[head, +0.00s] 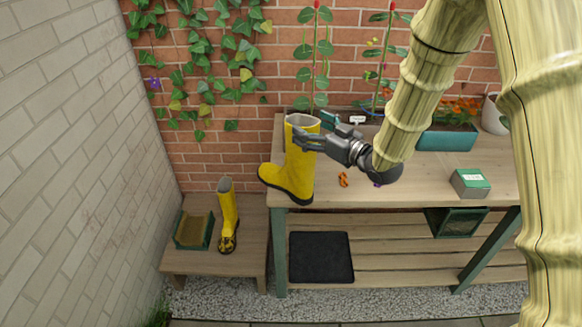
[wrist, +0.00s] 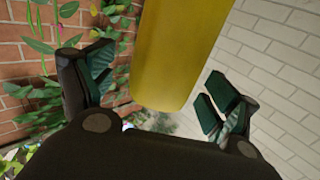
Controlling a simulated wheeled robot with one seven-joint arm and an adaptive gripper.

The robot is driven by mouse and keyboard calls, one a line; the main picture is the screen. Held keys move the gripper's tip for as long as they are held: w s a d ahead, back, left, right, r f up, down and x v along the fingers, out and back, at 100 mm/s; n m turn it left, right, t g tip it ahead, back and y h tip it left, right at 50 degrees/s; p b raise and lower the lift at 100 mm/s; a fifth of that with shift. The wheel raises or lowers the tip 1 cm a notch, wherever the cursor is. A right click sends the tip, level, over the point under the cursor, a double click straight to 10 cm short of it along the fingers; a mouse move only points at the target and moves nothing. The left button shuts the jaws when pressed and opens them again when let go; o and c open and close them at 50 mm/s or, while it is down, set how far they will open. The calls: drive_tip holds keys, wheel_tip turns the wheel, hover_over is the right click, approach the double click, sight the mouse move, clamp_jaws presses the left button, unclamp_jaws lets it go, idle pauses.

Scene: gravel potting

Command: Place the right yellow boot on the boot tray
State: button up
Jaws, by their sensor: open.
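A yellow boot (head: 298,168) stands upright at the left end of the potting table, its toe pointing left near the table's edge. My gripper (head: 311,130) is open at the upper part of its shaft. In the wrist view the yellow shaft (wrist: 175,55) shows between the spread fingers (wrist: 155,80), with gaps on both sides. A second yellow boot (head: 228,212), with a dark patterned or dirty foot, stands on the low bench at left. A flat black tray (head: 321,258), which looks like the boot tray, lies on the table's lower slatted shelf.
A green-framed tray with a brown inside (head: 194,230) sits on the low bench (head: 200,263). Small orange things (head: 343,180) and a green-topped box (head: 470,183) are on the table (head: 410,188). Plants and a teal planter (head: 447,138) line the back. A green crate (head: 457,222) is below.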

sight(297, 120)
drive_tip(key=shift+w+a+p, duration=0.45)
drive_tip(key=p+x, duration=0.1)
drive_tip(key=x, duration=0.3)
drive_tip(key=shift+a+f+p, duration=0.1)
drive_tip(key=shift+p, duration=0.2)
clamp_jaws()
